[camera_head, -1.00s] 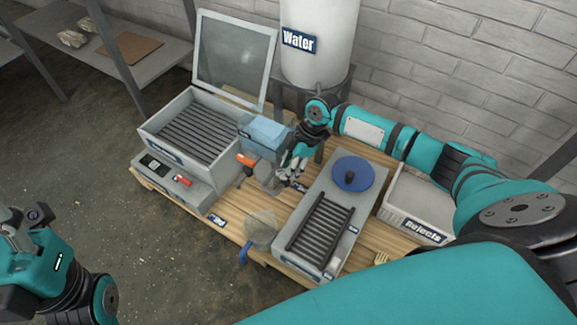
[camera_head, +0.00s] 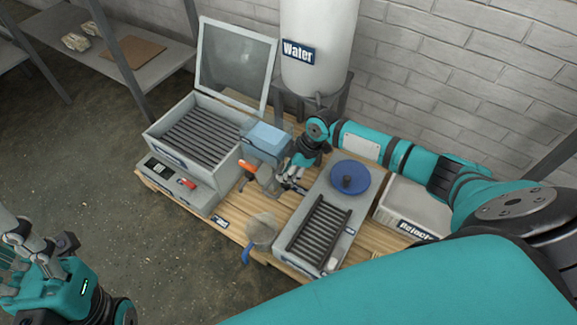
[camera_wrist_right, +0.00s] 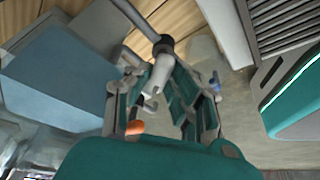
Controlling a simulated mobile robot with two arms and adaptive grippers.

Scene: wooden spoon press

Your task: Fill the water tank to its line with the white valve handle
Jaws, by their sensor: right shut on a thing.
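A white water drum (camera_head: 318,70) with a "Water" label stands at the back; no fill line shows on it. My right gripper (camera_head: 290,177) is below it, above the bench between the blue box and the grey unit. In the right wrist view, my right gripper (camera_wrist_right: 160,90) has its fingers around the white valve handle (camera_wrist_right: 158,74), which joins a dark pivot on a grey pipe. The fingers partly hide the handle. A small see-through vessel (camera_head: 267,182) stands just left of the gripper. My left gripper (camera_head: 22,245) is at the lower left, away from the bench.
A press with an open lid (camera_head: 237,62) and slatted bed stands left. The blue box (camera_head: 268,141) is beside it. The grey unit (camera_head: 338,203) with slats and a blue round lid (camera_head: 350,177) is right. A Rejects bin (camera_head: 415,205) stands beyond. A strainer (camera_head: 262,229) lies in front.

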